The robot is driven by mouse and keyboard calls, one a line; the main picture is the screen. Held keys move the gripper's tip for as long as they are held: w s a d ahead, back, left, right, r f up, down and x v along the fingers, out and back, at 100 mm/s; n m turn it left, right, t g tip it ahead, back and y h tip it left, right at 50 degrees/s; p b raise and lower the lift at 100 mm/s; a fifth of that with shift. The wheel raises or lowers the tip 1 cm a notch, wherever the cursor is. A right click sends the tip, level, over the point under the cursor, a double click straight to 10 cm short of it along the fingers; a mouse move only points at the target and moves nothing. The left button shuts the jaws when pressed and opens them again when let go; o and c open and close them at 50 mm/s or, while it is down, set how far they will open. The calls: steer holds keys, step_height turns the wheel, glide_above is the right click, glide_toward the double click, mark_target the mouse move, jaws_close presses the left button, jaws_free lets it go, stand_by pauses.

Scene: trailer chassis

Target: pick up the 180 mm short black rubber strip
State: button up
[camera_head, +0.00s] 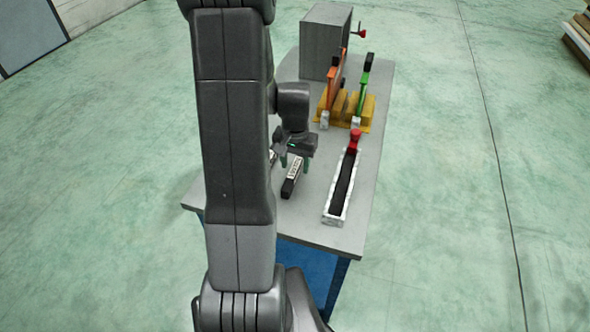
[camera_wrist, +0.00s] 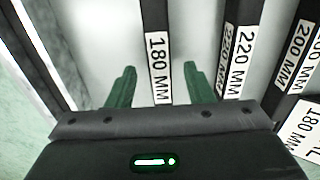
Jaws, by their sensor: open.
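The short black strip with a white "180 MM" label (camera_wrist: 155,40) stands upright in the wrist view, between the two green fingers of my gripper (camera_wrist: 160,70). There is a gap on each side of it, so the fingers are open and not touching it. The strip's lower end is hidden behind the gripper body. In the head view my gripper (camera_head: 295,163) is over the left part of the grey table, above a dark piece with a pale label (camera_head: 293,177). I cannot read that label there.
To the right in the wrist view are strips labelled "220 MM" (camera_wrist: 242,65) and "200 MM" (camera_wrist: 301,50). On the table (camera_head: 350,238) stand a pale tray with a long dark strip (camera_head: 343,185), orange and green tools on yellow stands, and a grey box (camera_head: 325,45).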

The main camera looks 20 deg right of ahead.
steer(key=shift+f, duration=0.45)
jaws_close()
